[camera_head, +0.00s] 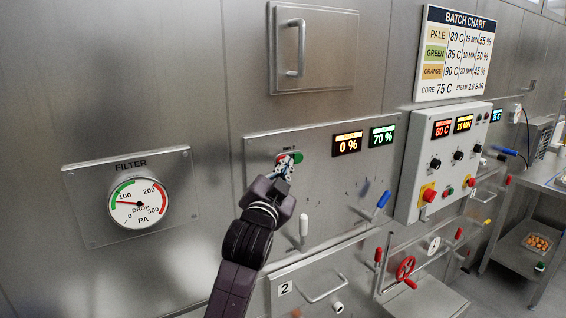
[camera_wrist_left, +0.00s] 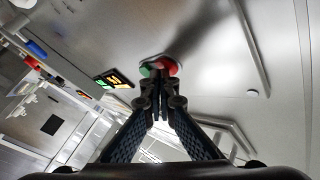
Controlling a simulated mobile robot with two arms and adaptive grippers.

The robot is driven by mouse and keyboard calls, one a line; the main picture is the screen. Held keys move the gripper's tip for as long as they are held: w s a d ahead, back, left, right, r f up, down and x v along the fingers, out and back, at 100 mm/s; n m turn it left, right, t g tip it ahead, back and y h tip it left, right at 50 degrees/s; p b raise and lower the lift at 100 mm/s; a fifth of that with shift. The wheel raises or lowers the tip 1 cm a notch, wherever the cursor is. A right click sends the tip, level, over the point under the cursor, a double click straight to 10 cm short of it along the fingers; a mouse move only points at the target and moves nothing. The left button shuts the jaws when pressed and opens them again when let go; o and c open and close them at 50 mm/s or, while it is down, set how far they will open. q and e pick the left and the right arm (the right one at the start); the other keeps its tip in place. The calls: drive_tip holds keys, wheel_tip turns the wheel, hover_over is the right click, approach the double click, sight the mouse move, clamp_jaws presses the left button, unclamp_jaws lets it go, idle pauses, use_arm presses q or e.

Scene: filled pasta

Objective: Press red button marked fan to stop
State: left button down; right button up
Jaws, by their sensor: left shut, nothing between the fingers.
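The red button (camera_head: 281,157) is on a steel wall panel, left of a green button (camera_head: 298,157), under a small label too small to read surely. My left gripper (camera_head: 288,164) is shut and empty, its fingertips at the two buttons and partly covering them. In the left wrist view the closed fingertips (camera_wrist_left: 160,80) point at the red button (camera_wrist_left: 169,65), with the green button (camera_wrist_left: 146,70) to its left. The tips overlap the red button's lower edge; I cannot tell whether they touch it. My right gripper is not in view.
Right of the buttons, displays read 0 % (camera_head: 347,143) and 70 % (camera_head: 381,136). A white-handled lever (camera_head: 304,230) and a blue-handled lever (camera_head: 383,201) stick out below. A control box (camera_head: 441,165) stands to the right, a filter gauge (camera_head: 139,202) to the left.

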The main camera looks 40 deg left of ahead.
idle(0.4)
use_arm(q)
drive_tip(key=shift+s+d, duration=0.3)
drive_tip(key=shift+d, duration=0.4)
drive_tip(key=d, duration=0.1)
drive_tip(key=s+d, duration=0.1)
drive_tip(key=d, duration=0.1)
drive_tip(key=s+d+p, duration=0.1)
drive_tip(key=shift+d, duration=0.3)
drive_tip(key=shift+f, duration=0.1)
idle(0.5)
